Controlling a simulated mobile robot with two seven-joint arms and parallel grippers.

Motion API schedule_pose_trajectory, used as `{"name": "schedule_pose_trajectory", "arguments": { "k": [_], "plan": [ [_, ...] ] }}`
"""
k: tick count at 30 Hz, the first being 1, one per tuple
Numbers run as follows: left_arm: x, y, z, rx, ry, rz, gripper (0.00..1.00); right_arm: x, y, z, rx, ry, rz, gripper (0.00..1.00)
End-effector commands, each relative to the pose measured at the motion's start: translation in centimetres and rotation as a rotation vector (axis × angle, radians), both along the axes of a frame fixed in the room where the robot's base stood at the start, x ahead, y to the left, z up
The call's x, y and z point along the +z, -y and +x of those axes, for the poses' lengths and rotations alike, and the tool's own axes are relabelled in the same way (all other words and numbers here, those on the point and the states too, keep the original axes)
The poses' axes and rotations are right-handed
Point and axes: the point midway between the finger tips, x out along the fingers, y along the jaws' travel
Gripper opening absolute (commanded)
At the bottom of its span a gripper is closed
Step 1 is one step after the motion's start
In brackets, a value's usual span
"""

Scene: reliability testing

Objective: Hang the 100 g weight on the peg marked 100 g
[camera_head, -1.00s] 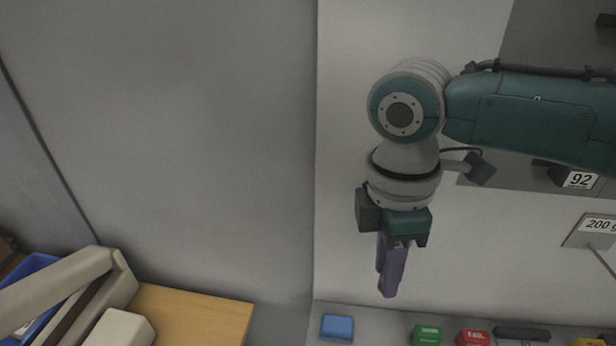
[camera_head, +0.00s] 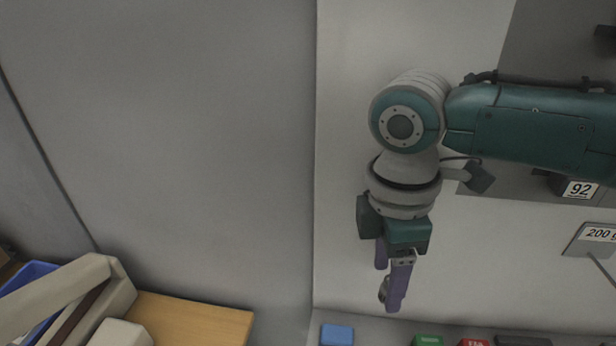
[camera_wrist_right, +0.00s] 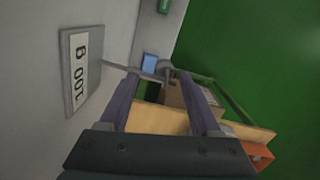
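The plate marked 100 g (camera_wrist_right: 80,70) is on the pale wall at the left of the right wrist view. A thin peg (camera_wrist_right: 128,69) runs from it to the space between my right fingertips. A small grey rounded piece (camera_wrist_right: 166,68) shows at the peg's far end; I cannot tell whether it is the 100 g weight or the peg's tip. My right gripper (camera_wrist_right: 160,77) is open, its purple fingers apart on either side of the peg. My left gripper is out of view.
A blue block (camera_head: 337,334) and coloured items line the bottom edge. A wooden top (camera_head: 195,318) with beige objects stands lower left.

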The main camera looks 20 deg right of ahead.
Motion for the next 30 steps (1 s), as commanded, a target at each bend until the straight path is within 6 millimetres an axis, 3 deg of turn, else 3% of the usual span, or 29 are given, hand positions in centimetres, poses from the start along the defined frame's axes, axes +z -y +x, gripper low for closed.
{"name": "schedule_pose_trajectory", "arguments": {
  "k": [10,21,30],
  "plan": [
    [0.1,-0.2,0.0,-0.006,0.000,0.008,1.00,0.6,-0.2,0.0,0.002,-0.001,0.004,0.67],
    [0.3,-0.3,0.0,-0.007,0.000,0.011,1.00,7.5,-0.6,0.2,0.003,0.003,0.002,0.67],
    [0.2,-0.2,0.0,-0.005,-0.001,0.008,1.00,9.9,-0.7,0.2,0.002,-0.001,0.003,0.67]
  ]
}}
